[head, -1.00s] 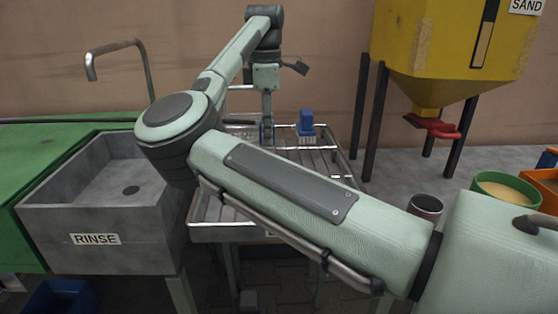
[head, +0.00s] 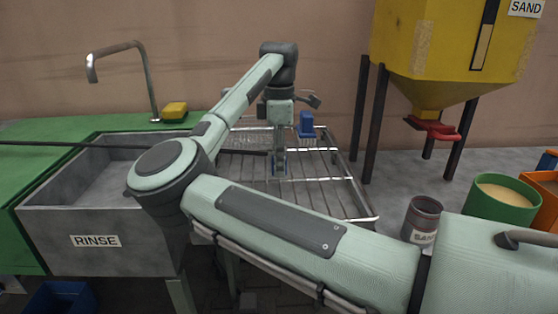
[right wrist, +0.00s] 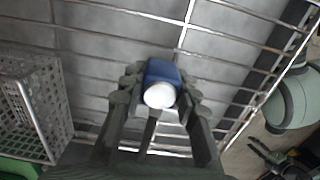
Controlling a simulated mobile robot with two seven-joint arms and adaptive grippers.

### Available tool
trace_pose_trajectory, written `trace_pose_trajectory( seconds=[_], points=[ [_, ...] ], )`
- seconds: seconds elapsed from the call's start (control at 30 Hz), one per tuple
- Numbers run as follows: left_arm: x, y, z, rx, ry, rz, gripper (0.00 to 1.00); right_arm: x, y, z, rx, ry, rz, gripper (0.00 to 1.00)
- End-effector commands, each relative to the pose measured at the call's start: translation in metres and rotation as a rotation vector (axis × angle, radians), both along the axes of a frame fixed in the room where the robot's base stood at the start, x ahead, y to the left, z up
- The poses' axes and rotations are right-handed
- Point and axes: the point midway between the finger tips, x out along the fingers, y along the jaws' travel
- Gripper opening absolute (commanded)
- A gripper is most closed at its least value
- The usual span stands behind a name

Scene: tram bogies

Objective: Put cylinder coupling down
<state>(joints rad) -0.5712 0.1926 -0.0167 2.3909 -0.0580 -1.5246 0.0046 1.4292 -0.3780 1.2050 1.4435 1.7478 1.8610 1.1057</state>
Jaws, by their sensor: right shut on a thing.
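My right gripper (head: 279,168) points down over the wire rack (head: 345,197) in the head view. It is shut on the cylinder coupling (right wrist: 161,72), a short blue cylinder with a pale round end, seen between the fingers in the right wrist view. In the head view only a small blue bit of the coupling shows at the fingertips. The rack's bars (right wrist: 95,68) lie behind it in the wrist view. I cannot tell whether the coupling touches them.
A blue brush (head: 306,124) stands on the rack right of the gripper. A perforated metal basket (right wrist: 38,105) is at the wrist view's left. The rinse sink (head: 95,215) is left, the sand hopper (head: 440,60) and green tub (head: 500,210) right. Rack bars right of the gripper are clear.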

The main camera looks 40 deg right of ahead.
Motion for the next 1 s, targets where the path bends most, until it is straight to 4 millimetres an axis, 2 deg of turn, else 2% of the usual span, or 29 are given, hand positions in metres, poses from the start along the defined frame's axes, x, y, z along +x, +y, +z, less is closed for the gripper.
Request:
trace_pose_trajectory(
  seconds=[0.07,0.1,0.27,0.63,0.67,0.77,1.0],
  points=[
    [0.000,0.000,0.001,0.001,-0.001,0.000,0.36,0.000,0.000,-0.002,0.000,0.000,0.000,0.00],
    [-0.001,0.000,0.005,0.002,-0.003,0.000,0.36,0.000,0.000,-0.002,0.000,0.000,0.000,0.32],
    [0.000,-0.001,0.010,0.000,-0.013,-0.001,0.36,0.000,0.000,-0.002,0.000,0.000,0.000,0.51],
    [0.001,-0.001,0.010,-0.001,-0.012,-0.001,0.36,0.000,0.000,0.004,0.000,0.000,0.000,0.51],
    [0.002,0.000,0.004,0.000,-0.009,-0.001,0.36,0.000,0.000,0.006,-0.001,-0.001,0.000,0.51],
    [0.000,0.001,-0.003,0.001,0.005,0.002,0.36,0.001,0.000,0.022,-0.001,-0.004,0.000,0.51],
    [0.002,0.001,0.001,0.000,-0.004,0.000,0.36,0.001,0.000,0.076,-0.001,-0.004,0.001,0.51]
  ],
)
